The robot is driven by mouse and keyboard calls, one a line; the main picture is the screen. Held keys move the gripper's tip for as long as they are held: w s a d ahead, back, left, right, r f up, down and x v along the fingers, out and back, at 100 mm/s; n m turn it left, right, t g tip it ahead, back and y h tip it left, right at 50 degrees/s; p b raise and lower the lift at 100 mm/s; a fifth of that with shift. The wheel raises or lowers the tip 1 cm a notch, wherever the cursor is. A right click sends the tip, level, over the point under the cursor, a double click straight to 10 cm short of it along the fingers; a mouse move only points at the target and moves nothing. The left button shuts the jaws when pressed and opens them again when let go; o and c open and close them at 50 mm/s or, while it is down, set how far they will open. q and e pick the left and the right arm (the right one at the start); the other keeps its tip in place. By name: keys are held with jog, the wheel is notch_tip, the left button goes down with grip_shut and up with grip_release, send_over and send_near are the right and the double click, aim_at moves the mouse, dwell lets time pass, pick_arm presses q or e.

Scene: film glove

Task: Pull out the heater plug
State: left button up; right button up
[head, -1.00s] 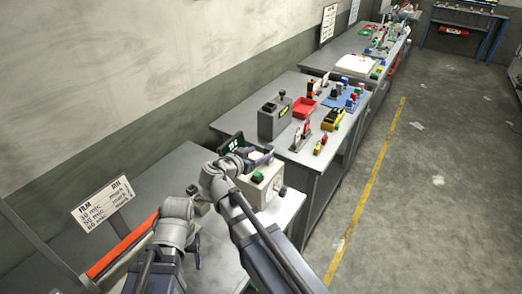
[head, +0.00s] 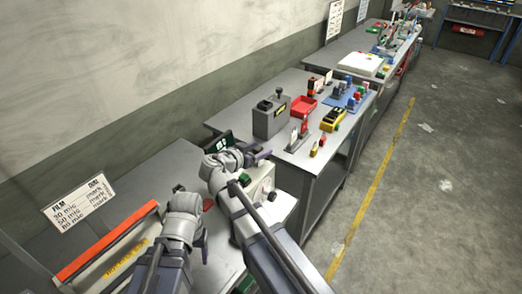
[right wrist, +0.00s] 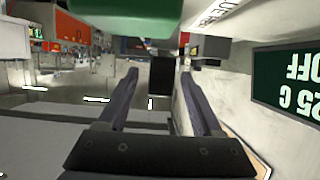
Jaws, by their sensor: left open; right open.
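A cream box (head: 265,182) with a round dial and a green button stands on the near bench, partly hidden by my right arm. A dark display with green characters (head: 218,143) stands behind it; in the right wrist view the display (right wrist: 288,82) reads "25 C OFF" upside down. My right gripper (head: 262,156) is open above the box. In the right wrist view its fingers (right wrist: 160,100) are apart, with a small dark block (right wrist: 162,75) seen between them; I cannot tell whether this is the heater plug. My left gripper (head: 204,235) is low over the bench, its jaws mostly hidden.
A lettered sign (head: 80,202) and an orange-red bar (head: 108,242) are at the left. The second bench holds a grey box (head: 271,118), a red tray (head: 303,106) and a yellow block (head: 333,120). The floor at the right (head: 440,215) is clear.

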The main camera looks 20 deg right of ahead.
jog(key=shift+a, duration=0.15)
grip_shut()
dwell(0.4)
